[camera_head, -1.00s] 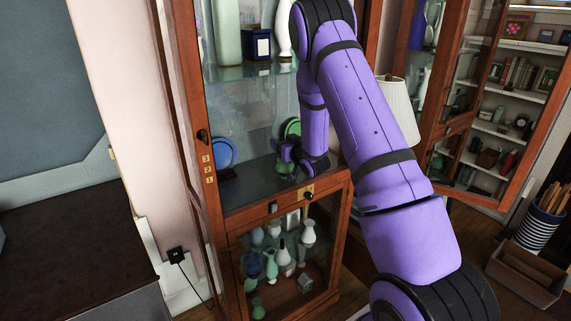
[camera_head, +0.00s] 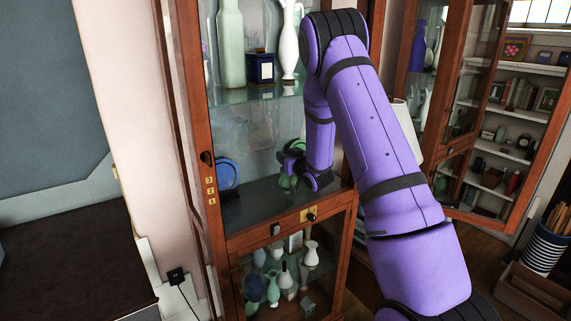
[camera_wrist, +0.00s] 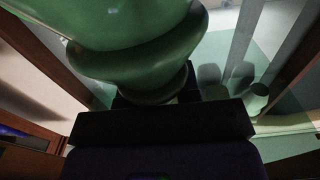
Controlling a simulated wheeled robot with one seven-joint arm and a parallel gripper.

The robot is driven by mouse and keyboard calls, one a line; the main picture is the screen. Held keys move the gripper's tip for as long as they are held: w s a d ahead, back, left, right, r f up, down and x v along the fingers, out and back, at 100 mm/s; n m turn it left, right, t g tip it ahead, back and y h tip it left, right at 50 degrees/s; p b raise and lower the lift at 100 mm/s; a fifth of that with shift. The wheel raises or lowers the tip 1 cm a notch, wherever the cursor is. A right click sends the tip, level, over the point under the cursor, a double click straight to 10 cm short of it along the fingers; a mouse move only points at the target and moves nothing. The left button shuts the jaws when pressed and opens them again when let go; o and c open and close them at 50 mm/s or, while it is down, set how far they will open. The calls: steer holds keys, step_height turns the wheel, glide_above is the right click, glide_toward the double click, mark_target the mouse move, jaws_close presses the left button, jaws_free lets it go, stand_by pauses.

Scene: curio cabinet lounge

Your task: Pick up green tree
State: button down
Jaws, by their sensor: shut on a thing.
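The green tree (camera_wrist: 140,45) is a glossy, tiered green shape that fills the upper middle of the wrist view. My gripper (camera_wrist: 155,100) is shut on its lower part; the fingertips are partly hidden by the tree and the dark gripper body. In the head view my gripper (camera_head: 289,165) is inside the cabinet's middle compartment.
A blue plate (camera_head: 228,174) stands left of the gripper. A glass shelf above bears a green bottle (camera_head: 230,45), a dark blue box (camera_head: 261,68) and a white vase (camera_head: 290,40). Several vases stand in the lower compartment. The wooden cabinet post (camera_head: 190,150) borders the left side.

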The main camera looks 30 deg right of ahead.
steer(key=s+a+r, duration=0.1)
steer(key=s+a, duration=0.1)
steer(key=s, duration=0.5)
steer(key=s+a+r, duration=0.1)
steer(key=s+a, duration=0.1)
steer(key=s, duration=0.6)
steer(key=shift+s, duration=0.25)
steer(key=shift+a, duration=0.1)
